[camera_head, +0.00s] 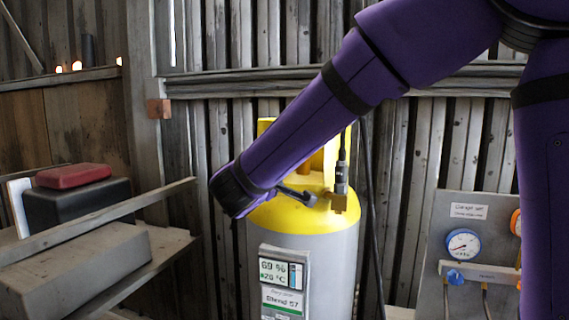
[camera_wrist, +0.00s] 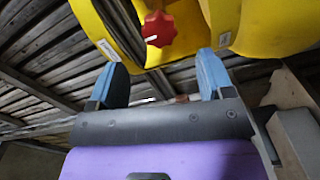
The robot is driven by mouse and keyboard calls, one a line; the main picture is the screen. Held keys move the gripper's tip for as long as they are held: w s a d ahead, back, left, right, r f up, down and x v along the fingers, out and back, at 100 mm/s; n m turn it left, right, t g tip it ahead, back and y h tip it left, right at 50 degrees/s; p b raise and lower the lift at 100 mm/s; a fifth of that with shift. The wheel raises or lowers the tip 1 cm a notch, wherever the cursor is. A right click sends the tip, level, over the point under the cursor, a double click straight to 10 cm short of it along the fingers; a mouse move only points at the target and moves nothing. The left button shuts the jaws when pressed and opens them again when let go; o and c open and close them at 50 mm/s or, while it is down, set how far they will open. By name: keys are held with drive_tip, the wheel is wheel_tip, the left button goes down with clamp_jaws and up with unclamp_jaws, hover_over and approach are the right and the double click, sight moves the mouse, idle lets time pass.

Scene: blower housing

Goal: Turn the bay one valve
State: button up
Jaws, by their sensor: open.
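A red star-shaped valve knob (camera_wrist: 159,28) shows at the top of the wrist view, in a gap between yellow curved parts (camera_wrist: 265,28). My gripper (camera_wrist: 161,60) has two blue fingers spread wide, with nothing between them. The knob appears beyond the fingertips, roughly centred between them and apart from both. In the head view a grey cylinder (camera_head: 330,235) with a yellow top stands at the middle, with a brass fitting (camera_head: 340,199) on it. No bay-one label is readable.
A gauge panel (camera_head: 468,211) with blue and orange parts stands at the right. A dark box (camera_head: 75,205) with a red case (camera_head: 73,175) on it sits on the left shelf. A dark hose (camera_head: 371,210) hangs beside the cylinder. A plank wall is behind.

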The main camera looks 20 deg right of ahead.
drive_tip(key=shift+v, duration=1.3)
drive_tip(key=s+d+f+m+g+y, duration=0.1)
drive_tip(key=s+d+f+m+g, duration=0.15)
drive_tip(key=s+d+g, duration=0.4)
drive_tip(key=s+d+f+m+g, duration=0.1)
drive_tip(key=s+d+m+g, duration=0.2)
drive_tip(key=s+d, duration=0.55)
drive_tip(key=s+f+m+y, duration=0.3)
drive_tip(key=s+y, duration=0.6)
drive_tip(key=s, duration=0.4)
drive_tip(key=shift+a+f+y, duration=0.2)
drive_tip(key=shift+a+y, duration=0.1)
drive_tip(key=shift+a, duration=0.2)
